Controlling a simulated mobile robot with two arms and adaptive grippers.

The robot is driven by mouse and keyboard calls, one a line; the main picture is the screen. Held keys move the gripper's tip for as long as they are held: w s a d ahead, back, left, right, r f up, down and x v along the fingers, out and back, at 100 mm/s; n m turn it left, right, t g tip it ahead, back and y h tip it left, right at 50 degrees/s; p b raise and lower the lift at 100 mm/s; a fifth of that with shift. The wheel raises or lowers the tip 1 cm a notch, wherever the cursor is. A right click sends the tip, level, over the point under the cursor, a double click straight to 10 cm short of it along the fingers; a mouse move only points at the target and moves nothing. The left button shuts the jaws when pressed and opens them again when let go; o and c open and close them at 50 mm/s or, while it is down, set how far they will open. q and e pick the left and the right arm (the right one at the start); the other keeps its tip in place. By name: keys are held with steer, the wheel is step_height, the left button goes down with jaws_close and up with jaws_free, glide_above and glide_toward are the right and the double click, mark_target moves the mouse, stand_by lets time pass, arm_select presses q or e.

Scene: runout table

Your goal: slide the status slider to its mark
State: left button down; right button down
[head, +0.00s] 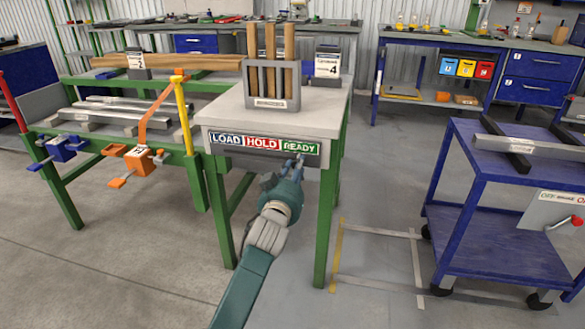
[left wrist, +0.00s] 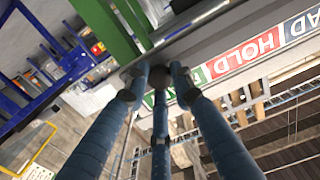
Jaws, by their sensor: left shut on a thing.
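The slider's exact mark cannot be made out. My right gripper is out of view.
The runout table (head: 222,108) bears a grey rack (head: 272,103) with wooden sticks and a number 4 sign (head: 327,63). An orange clamp (head: 139,160) hangs at left. A blue cart (head: 463,215) stands at right, with clear floor between.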

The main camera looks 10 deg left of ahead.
arm_select(q)
steer(key=shift+d+r, duration=0.2)
steer(key=shift+r, duration=0.15)
steer(key=c, duration=1.5)
jaws_free()
steer(key=shift+o, duration=0.2)
steer(key=shift+d+f, duration=0.1)
steer(key=shift+d, duration=0.05)
steer(key=shift+f, duration=0.1)
steer(key=s, duration=1.2)
steer(key=shift+a, duration=0.25)
